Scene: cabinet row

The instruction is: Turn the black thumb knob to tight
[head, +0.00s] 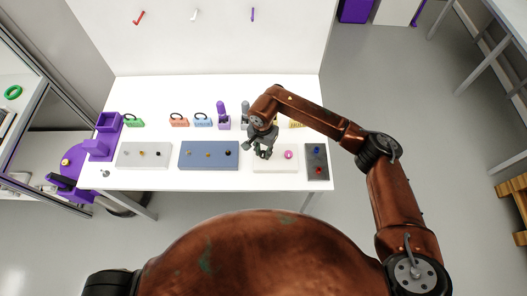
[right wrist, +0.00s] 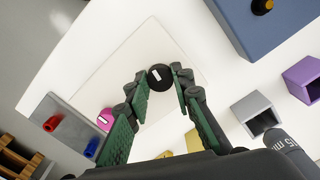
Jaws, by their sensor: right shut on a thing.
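The black thumb knob (right wrist: 160,77) is round with a short white mark on its top, and stands on a white panel (right wrist: 115,62). My right gripper (right wrist: 160,82) is shut on it, with one green-padded finger at each side. In the head view my right gripper (head: 263,153) is over the left part of the white panel (head: 262,168) and hides the knob. A pink knob (head: 289,155) sits on the same panel to the right; it also shows in the right wrist view (right wrist: 105,119). I cannot read any tight marking. My left gripper is out of view.
A dark grey panel (head: 316,173) with a blue and a red knob is to the right. A blue panel (head: 208,165) and a light grey panel (head: 144,160) with small knobs are to the left. Padlocks and purple and grey holders stand behind.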

